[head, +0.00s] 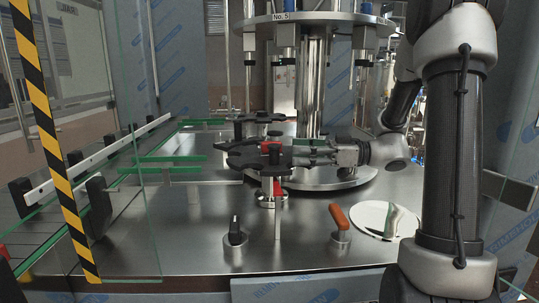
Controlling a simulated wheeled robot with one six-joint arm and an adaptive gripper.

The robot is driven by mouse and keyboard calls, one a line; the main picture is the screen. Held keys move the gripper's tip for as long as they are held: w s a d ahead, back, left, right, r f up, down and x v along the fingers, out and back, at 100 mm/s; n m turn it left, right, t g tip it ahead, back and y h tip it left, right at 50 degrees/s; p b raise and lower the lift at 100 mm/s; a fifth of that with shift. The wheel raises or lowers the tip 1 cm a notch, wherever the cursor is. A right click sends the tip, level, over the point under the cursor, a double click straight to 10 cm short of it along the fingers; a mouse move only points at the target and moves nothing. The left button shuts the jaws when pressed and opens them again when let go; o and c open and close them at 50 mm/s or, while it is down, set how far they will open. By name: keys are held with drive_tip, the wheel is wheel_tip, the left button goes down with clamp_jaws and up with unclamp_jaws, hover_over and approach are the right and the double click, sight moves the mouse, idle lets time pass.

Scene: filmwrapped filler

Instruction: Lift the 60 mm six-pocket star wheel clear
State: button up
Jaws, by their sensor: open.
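A dark, flat star wheel (243,157) sits on the machine deck at the middle of the head view, with its lobes showing to the left. My gripper (279,153) reaches in from the right, nearly level, with its open fingers at the right side of this wheel. Fingers and wheel overlap in the picture, so I cannot tell whether they touch. Red parts show beside the fingertips and just below. A second dark star-shaped part (260,118) stands behind. The wheel's right side, hub and lower mounting are partly hidden, and I cannot read a size or count its pockets.
Green-edged rails (172,160) lie left. A central column (313,90) and filling heads stand behind. A striped post (55,150) stands front left.

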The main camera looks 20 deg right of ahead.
sight(273, 151)
drive_tip(key=x, duration=0.7)
drive_tip(key=shift+a+f, duration=0.1)
drive_tip(key=shift+a, duration=0.15)
clamp_jaws()
